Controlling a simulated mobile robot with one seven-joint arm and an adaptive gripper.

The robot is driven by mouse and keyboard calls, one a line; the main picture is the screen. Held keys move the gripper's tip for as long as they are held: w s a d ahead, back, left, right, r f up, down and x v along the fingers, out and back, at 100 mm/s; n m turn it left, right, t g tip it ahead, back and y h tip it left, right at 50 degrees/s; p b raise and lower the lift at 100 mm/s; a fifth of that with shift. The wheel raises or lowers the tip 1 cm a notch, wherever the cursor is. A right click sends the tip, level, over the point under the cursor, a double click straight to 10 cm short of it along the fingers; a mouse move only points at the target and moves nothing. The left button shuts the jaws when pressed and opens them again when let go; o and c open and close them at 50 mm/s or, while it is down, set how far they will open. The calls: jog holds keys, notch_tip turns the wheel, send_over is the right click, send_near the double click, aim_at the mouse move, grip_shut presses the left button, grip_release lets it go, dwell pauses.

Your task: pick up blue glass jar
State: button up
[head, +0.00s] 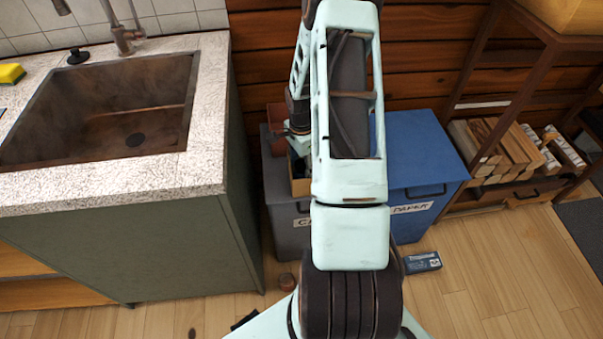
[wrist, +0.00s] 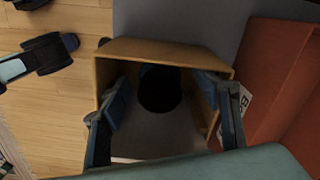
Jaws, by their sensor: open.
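A dark, round, bluish object, likely the blue glass jar (wrist: 160,88), sits inside an open brown box (wrist: 165,48) in the wrist view. Its dark round opening faces the camera, and shadow hides its details. My gripper (wrist: 166,92) is open, with one finger on each side of the jar in the picture. The fingers reach over the box opening; I cannot tell how deep they are. No contact with the jar shows.
The box stands on a grey bin (head: 287,232) beside a blue bin (head: 425,150) labelled paper. A red container (wrist: 285,85) is close on the box's right in the wrist view. The sink counter (head: 120,190) stands left. A small dark-blue box (head: 422,262) lies on the floor.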

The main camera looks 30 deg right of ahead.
jog(key=c, duration=1.4)
jog(key=shift+o, duration=0.2)
jog(key=shift+r, duration=0.15)
